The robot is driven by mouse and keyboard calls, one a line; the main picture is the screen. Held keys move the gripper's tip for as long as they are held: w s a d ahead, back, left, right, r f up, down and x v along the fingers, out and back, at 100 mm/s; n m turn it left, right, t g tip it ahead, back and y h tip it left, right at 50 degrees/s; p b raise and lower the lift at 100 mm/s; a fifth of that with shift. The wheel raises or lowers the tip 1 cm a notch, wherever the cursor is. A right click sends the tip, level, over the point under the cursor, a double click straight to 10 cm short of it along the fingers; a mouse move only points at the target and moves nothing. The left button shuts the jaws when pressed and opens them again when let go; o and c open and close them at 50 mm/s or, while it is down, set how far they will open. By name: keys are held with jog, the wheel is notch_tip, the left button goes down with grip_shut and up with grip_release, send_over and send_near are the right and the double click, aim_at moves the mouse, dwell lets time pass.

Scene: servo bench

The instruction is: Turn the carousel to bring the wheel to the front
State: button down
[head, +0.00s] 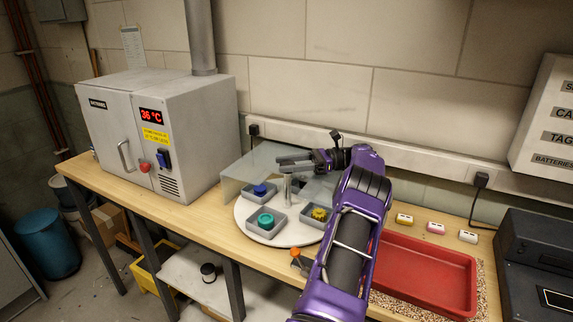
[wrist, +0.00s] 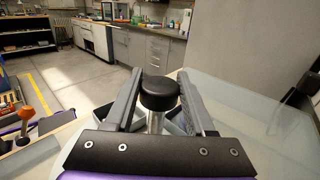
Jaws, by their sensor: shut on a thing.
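The carousel (head: 295,232) is a white round turntable on the bench. It bears grey square trays with a teal round piece (head: 266,221) at the front, a blue piece (head: 260,190) at the back left and a yellow knobbed piece (head: 319,214) at the right. I cannot tell for certain which piece is the wheel. A metal post (head: 287,190) stands near the carousel's middle. My gripper (head: 284,163) is at its top, shut on the post's black knob (wrist: 159,93), which sits between the fingers in the wrist view. My arm hides part of the carousel's right side.
A translucent panel (head: 236,170) covers the carousel's back. An orange-topped lever (head: 297,256) stands at its front edge, also in the wrist view (wrist: 26,114). A grey oven (head: 187,130) is left; a red tray (head: 428,277) and small coloured blocks (head: 435,228) are right.

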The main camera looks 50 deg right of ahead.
jog(key=shift+r, duration=0.1)
jog(key=shift+c, duration=1.3)
grip_release()
notch_tip(320, 180, up, 10)
jog(key=shift+f, duration=0.1)
